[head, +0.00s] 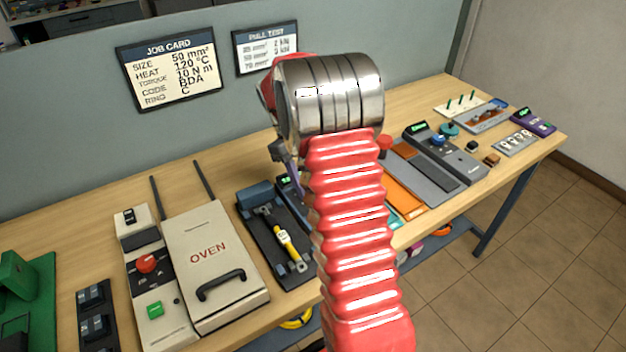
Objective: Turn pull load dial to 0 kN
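My arm, red and ribbed with a steel wrist, rises through the middle of the head view. My gripper (288,163) is mostly hidden behind the wrist; only a dark grey-purple part shows at its left, above the bench. I cannot see whether it is open or shut. A dark rig (257,229) with a yellow-banded piece (286,243) clamped along it lies left of my arm. Beside it, a small unit with a lit display (284,181) is largely covered by my arm. I cannot make out a pull load dial or its reading there.
The oven (214,258) and a control panel with a red knob (146,264) stand left. A grey unit with a blue knob (438,140) stands right. A job card (171,67) and pull test card (265,47) hang behind. Bare bench (90,235) shows at the back left.

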